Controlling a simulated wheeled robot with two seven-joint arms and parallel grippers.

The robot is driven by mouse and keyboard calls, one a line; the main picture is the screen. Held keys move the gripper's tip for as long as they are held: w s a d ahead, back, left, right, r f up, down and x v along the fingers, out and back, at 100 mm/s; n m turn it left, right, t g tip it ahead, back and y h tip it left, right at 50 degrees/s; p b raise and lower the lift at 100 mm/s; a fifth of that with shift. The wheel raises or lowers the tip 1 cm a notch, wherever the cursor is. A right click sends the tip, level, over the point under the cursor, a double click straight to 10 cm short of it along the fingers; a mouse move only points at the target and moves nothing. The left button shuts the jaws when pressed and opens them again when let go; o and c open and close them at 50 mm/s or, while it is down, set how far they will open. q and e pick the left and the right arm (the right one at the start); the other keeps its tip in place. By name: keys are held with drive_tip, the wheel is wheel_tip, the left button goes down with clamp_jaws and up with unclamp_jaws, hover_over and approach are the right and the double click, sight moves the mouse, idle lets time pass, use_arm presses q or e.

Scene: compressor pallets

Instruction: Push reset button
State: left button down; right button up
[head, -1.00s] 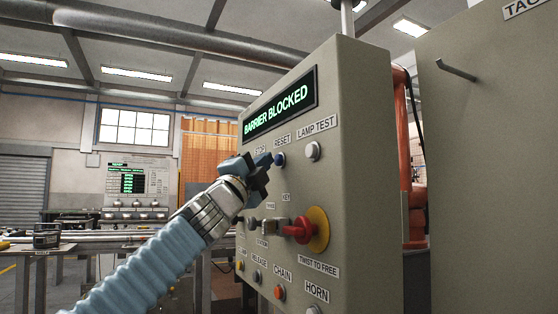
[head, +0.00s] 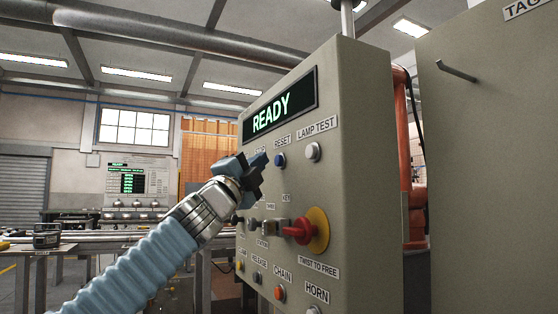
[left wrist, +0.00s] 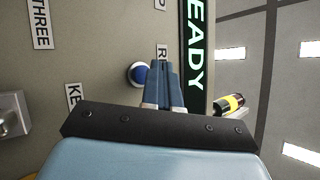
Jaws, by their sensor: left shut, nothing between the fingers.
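The blue reset button (head: 279,160) sits on the grey control panel (head: 360,190) under the RESET label, and it also shows in the left wrist view (left wrist: 138,74). The display (head: 281,105) at the panel's top reads READY. My left gripper (head: 262,160) is shut and empty. Its fingertips are just left of the reset button in the head view, with a small gap between them. In the left wrist view the closed fingers (left wrist: 164,80) stand beside the button and cover part of its label. My right gripper is not in view.
Close by on the panel are the white lamp test button (head: 312,151), a key switch (head: 274,228) and a red twist knob on a yellow disc (head: 317,229). A grey cabinet (head: 490,160) stands at the right. A bench with equipment (head: 47,236) is at the far left.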

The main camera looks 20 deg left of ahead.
use_arm(q)
drive_tip(key=shift+s+a, duration=0.1)
drive_tip(key=shift+s+a+p, duration=0.35)
drive_tip(key=shift+s+a, duration=0.6)
drive_tip(key=shift+s, duration=0.2)
drive_tip(key=shift+s+a+p, duration=0.35)
drive_tip(key=shift+s+a, duration=0.6)
drive_tip(key=shift+s, duration=0.15)
